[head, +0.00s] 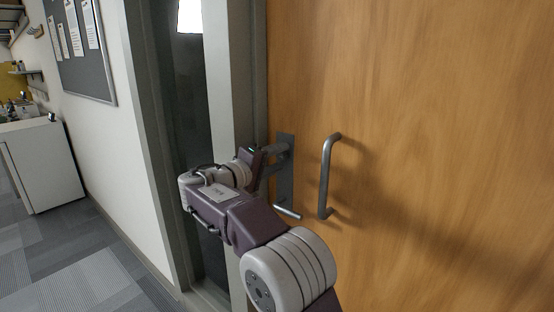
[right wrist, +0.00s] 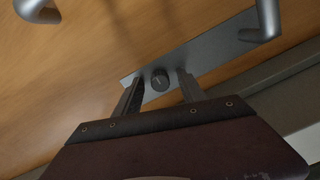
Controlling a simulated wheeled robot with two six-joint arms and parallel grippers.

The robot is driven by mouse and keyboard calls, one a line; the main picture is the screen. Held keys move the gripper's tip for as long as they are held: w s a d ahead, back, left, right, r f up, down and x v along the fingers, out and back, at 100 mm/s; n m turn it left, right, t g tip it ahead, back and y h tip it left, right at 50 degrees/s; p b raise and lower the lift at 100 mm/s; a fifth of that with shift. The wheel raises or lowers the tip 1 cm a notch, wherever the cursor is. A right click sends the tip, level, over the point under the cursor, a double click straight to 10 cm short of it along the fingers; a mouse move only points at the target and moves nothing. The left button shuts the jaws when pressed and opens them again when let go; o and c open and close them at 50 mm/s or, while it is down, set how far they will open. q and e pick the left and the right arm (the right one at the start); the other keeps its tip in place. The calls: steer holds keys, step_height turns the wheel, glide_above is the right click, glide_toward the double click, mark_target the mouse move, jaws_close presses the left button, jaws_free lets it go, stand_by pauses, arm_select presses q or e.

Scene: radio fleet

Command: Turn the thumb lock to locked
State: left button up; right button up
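A wooden door (head: 430,110) carries a grey metal lock plate (head: 285,185). In the right wrist view the thumb lock (right wrist: 160,79), a small round dark knob, sits on the plate (right wrist: 205,49). My right gripper (head: 279,161) reaches the upper part of the plate; it also shows in the right wrist view (right wrist: 159,84). Its two fingers are apart, one on either side of the knob, with a visible gap to each. The knob cannot be made out in the head view, where the gripper covers that area. My left gripper is not in view.
A lever handle (head: 287,211) sticks out low on the plate, below my gripper. A vertical pull handle (head: 326,175) stands just right of the plate. The door frame (head: 222,100) is close on the left. A white cabinet (head: 42,165) stands farther left, beyond carpeted floor.

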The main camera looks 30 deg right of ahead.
steer(key=shift+a, duration=0.1)
steer(key=v, duration=0.9)
steer(key=shift+p, duration=0.4)
steer(key=shift+f, duration=0.1)
